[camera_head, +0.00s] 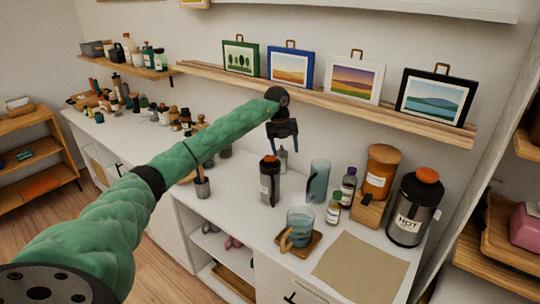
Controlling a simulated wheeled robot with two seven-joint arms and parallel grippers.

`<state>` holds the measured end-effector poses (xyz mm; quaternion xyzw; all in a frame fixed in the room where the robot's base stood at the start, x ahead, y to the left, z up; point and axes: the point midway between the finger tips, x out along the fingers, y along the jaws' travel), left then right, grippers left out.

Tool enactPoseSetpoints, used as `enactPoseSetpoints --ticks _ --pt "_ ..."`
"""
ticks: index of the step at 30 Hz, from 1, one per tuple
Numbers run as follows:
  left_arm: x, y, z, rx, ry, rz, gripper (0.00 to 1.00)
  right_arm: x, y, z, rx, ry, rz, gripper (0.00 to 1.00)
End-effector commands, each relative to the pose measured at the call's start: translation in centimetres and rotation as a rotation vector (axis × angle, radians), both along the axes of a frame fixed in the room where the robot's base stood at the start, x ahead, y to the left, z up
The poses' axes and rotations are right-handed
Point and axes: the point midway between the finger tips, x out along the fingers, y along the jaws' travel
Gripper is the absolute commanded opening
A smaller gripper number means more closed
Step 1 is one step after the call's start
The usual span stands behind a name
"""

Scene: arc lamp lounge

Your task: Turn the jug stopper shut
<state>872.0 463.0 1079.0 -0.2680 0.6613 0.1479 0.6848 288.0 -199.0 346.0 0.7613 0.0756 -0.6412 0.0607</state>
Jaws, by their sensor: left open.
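A steel and black jug (408,212) labelled HOT stands on the white counter at the right, with an orange stopper (427,175) on top. From here I cannot tell how far the stopper is turned. My left gripper (283,150) is open and empty, pointing down above the back of the counter, well to the left of the jug. A dark grey canister (269,182) with an orange-brown top stands just below and in front of it. My right gripper is not in view.
An orange jar (379,172) on a wooden stand (369,211), small bottles (348,186), a blue-grey tumbler (319,181) and a glass mug (299,225) stand left of the jug. A tan mat (360,269) lies bare in front. A picture shelf (330,98) runs above.

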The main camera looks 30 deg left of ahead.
Motion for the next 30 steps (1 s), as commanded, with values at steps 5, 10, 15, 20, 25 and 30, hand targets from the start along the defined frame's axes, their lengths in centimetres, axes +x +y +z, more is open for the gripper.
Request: enactPoseSetpoints --ticks 5,10,15,20,25,30 --pt "-0.7 5.3 2.7 0.127 0.076 0.093 0.64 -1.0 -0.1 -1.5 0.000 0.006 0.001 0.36" --pt "-0.9 6.2 2.7 0.152 0.095 0.112 0.64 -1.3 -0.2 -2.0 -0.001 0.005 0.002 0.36" --pt "-0.9 6.1 1.1 0.150 0.095 0.110 0.64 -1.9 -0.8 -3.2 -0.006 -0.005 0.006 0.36" --pt "-0.9 6.1 -1.0 0.149 0.094 0.109 0.64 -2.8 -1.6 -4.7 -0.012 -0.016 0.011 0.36" --pt "-0.9 6.0 -2.9 0.147 0.094 0.108 0.64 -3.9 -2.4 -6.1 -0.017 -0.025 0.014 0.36" --pt "-0.9 6.1 -4.2 0.148 0.092 0.110 0.64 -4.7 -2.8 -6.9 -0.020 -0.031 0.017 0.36"
